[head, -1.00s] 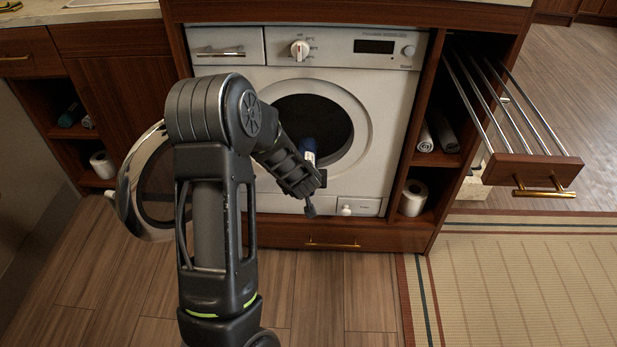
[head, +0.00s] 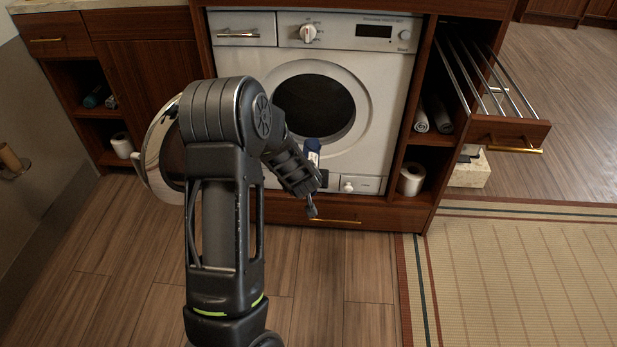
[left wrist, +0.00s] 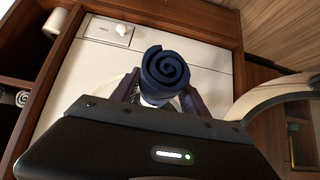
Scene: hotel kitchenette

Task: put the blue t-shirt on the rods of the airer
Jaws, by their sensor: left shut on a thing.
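The blue t-shirt (head: 312,150) is a tight dark blue roll, held in front of the washing machine just below its round opening. In the left wrist view its spiral end (left wrist: 165,68) faces the camera, between the two fingers. My left gripper (left wrist: 158,92) is shut on the roll; in the head view my arm's wrist partly hides the roll. The airer (head: 507,131) is pulled out at the right, with a wooden front and brass handle. Its bare metal rods (head: 487,75) run back into the cabinet. My right gripper is not in view.
The washing machine (head: 376,110) has its round door (head: 160,150) swung open to the left. Shelves beside it hold rolled towels (head: 421,120) and a paper roll (head: 411,180). A pale box (head: 470,170) stands under the airer. Floor and mat (head: 520,270) in front are clear.

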